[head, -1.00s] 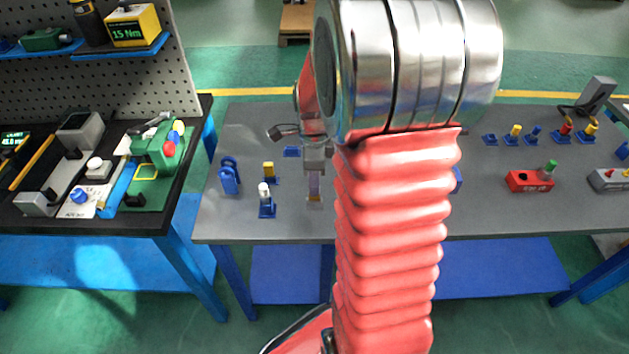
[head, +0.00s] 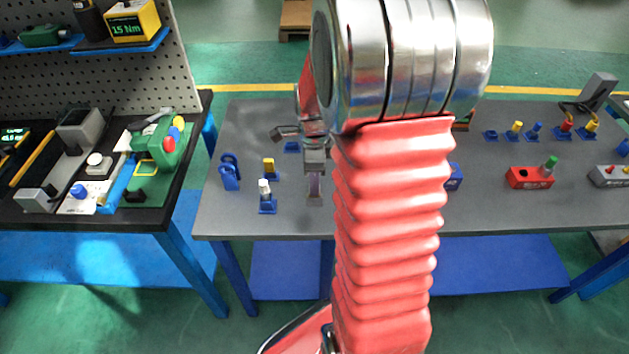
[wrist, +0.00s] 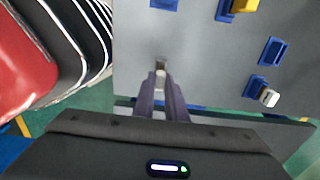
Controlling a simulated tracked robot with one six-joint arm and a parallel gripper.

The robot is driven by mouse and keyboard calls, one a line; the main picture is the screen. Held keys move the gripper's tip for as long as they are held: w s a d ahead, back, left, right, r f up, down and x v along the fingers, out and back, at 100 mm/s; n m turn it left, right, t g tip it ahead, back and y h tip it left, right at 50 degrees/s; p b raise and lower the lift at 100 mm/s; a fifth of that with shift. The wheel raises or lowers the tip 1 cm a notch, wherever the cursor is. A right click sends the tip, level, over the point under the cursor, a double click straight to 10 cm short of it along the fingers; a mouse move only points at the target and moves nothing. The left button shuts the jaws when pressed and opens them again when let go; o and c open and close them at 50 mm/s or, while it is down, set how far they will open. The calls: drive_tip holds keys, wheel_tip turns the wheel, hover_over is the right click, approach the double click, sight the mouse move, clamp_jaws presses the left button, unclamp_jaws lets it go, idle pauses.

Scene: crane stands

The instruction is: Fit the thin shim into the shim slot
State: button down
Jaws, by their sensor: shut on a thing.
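My gripper (head: 315,197) hangs over the front-left part of the grey table, pointing down. In the wrist view its two dark fingers (wrist: 161,96) are shut on a small, pale, thin piece (wrist: 160,77), apparently the shim, which is mostly hidden between them. I cannot tell whether its tip touches anything. A blue holder with a dark rectangular opening (wrist: 274,51) lies to the right in the wrist view, apart from the gripper. I cannot tell whether it is the shim slot; no slot is clearly identifiable in the head view.
A white-topped peg in a blue base (head: 266,197) and a yellow peg (head: 269,167) stand left of my gripper. A blue looped stand (head: 229,173) is farther left. A red block with a green peg (head: 530,178) is at right. My arm hides the table's middle.

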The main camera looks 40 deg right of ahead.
drive_tip(key=shift+f, duration=0.65)
drive_tip(key=c, duration=1.7)
unclamp_jaws()
drive_tip(key=shift+r, duration=0.1)
drive_tip(key=shift+r, duration=2.4)
wheel_tip(320, 180, up, 14)
drive_tip(key=shift+f, duration=0.15)
